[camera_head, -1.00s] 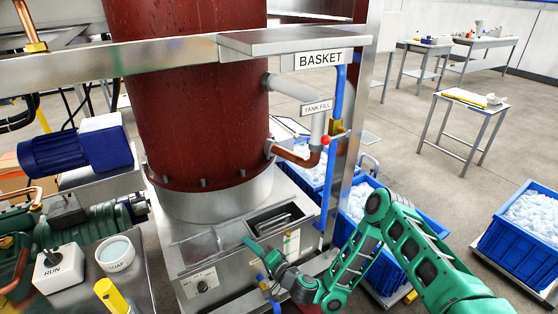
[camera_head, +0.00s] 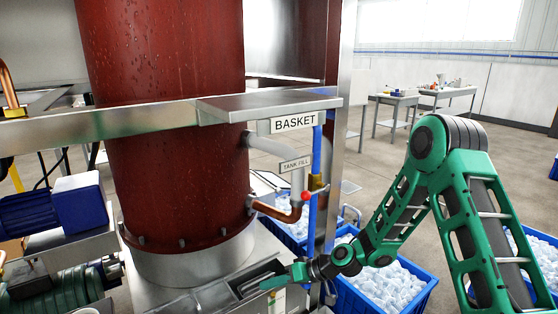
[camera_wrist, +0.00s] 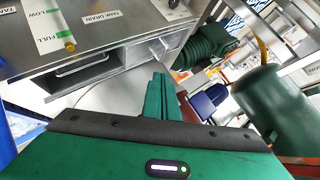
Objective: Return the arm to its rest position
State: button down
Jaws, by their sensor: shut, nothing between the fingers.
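My green arm comes in from the right in the head view. My gripper (camera_head: 272,284) is at its left end, just in front of the open bin at the foot of the red tank (camera_head: 175,120). In the wrist view the two green fingers of my gripper (camera_wrist: 161,82) lie together, shut, with nothing between them. Beyond them is the metal tank box (camera_wrist: 110,45) with its open compartments and a FULL/LOW level gauge (camera_wrist: 52,28).
A metal frame with a BASKET sign (camera_head: 295,124) and a blue upright pipe (camera_head: 317,190) with a red-knobbed valve stand close behind my arm. Blue crates of ice (camera_head: 425,285) stand on the floor around it. Worktables (camera_head: 395,101) are at the back right.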

jog(key=s+d+r+m+h, duration=0.1)
jog(key=s+d+r+h, duration=0.25)
jog(key=d, duration=0.65)
jog(key=s+d+r+m+h, duration=0.1)
jog(key=s+d+r+h, duration=0.1)
jog(key=d+r, duration=0.5)
jog(key=s+d+r+m+h, duration=0.1)
jog(key=s+d+r+h, duration=0.15)
jog(key=d, duration=0.95)
jog(key=s+d+r+m+g+h, duration=0.1)
jog(key=s+d+r+m, duration=0.2)
jog(key=s, duration=0.5)
jog(key=s+d+r+m+h, duration=0.1)
jog(key=s+d+r+m, duration=0.2)
jog(key=s+d, duration=0.3)
jog(key=s+d+r+m+g+h, duration=0.1)
jog(key=s+d+r+m, duration=0.2)
jog(key=s, duration=0.9)
jog(key=shift+s+d+g, duration=0.2)
jog(key=shift+d+g, duration=0.1)
jog(key=shift+d, duration=0.9)
jog(key=shift+w+f, duration=0.25)
jog(key=shift+w, duration=0.4)
